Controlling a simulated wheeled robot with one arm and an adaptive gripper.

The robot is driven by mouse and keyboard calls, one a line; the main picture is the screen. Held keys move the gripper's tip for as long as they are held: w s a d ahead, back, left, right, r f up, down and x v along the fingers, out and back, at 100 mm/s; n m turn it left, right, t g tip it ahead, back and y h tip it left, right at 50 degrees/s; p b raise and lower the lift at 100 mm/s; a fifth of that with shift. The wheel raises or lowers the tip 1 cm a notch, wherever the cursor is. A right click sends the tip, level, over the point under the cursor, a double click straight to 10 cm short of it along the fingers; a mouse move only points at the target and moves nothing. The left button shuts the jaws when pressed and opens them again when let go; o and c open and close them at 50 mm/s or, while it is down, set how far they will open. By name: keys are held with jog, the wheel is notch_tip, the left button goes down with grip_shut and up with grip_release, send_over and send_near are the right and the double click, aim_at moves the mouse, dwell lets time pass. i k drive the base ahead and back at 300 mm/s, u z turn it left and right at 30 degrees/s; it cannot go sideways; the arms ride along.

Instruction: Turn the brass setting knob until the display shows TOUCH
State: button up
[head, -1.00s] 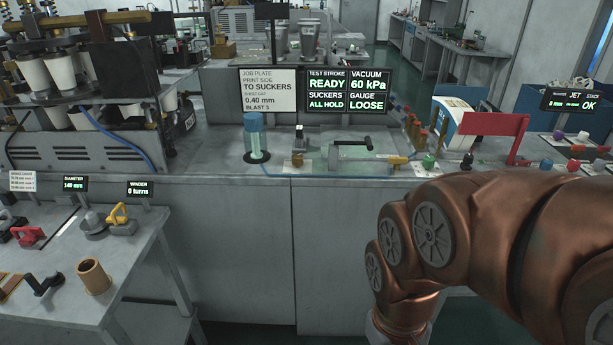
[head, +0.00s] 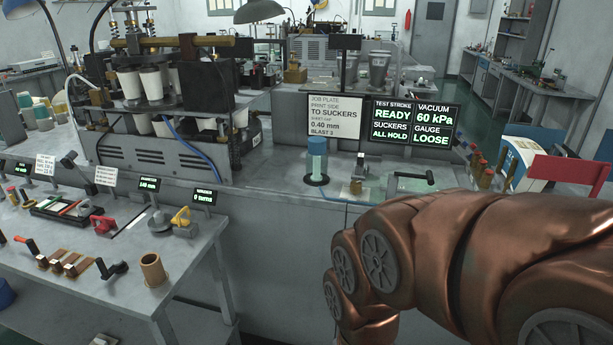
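The display (head: 410,121) stands at the back of the grey bench. Its panels read TEST STROKE READY, VACUUM 60 kPa, SUCKERS ALL HOLD and GAUGE LOOSE. A small brass piece (head: 356,187) sits on the bench below it, beside an upright metal post; I cannot tell if it is the setting knob. Several brass cylinders (head: 487,179) stand at the right end of the bench. My copper arm covers the lower right and part of the bench front. My gripper is out of view, so its state and place do not show.
A job plate sign (head: 335,122) stands left of the display. A blue-topped clear cylinder (head: 317,162) and a black-handled lever (head: 412,178) stand on the bench. A cup machine (head: 150,110) fills the left. A side table (head: 195,255) carries several tools.

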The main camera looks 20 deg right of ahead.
aim_at(355, 188)
jog(key=u, duration=0.1)
jog(key=i, duration=1)
jog(key=z, duration=0.55)
